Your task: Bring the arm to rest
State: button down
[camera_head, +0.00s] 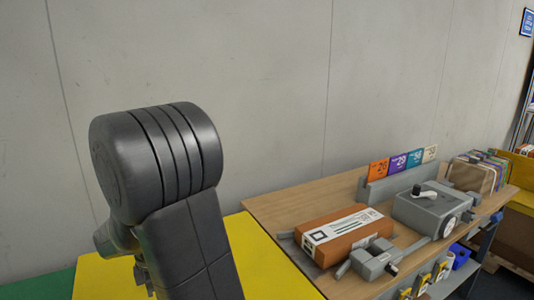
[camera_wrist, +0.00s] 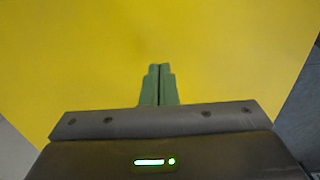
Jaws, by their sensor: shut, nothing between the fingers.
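My arm's dark link stands folded up at the left of the head view and hides what is behind it. My gripper (camera_wrist: 159,68) shows in the wrist view with its two green fingers pressed together and nothing between them. It is over a plain yellow surface (camera_wrist: 70,60). The same yellow colour shows beside my arm in the head view, as a yellow top (camera_head: 262,262). The gripper's fingers are not visible in the head view.
A wooden bench (camera_head: 285,207) stands at the right with an orange-brown labelled box (camera_head: 340,234), a grey device (camera_head: 430,208), numbered coloured cards (camera_head: 397,165) and packages (camera_head: 478,172). A grey wall (camera_head: 270,80) is behind. A green surface (camera_head: 40,286) lies at lower left.

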jog(key=shift+s+a, duration=0.45)
jog(key=shift+a, duration=0.35)
jog(key=shift+s+a, duration=0.45)
jog(key=shift+a, duration=0.3)
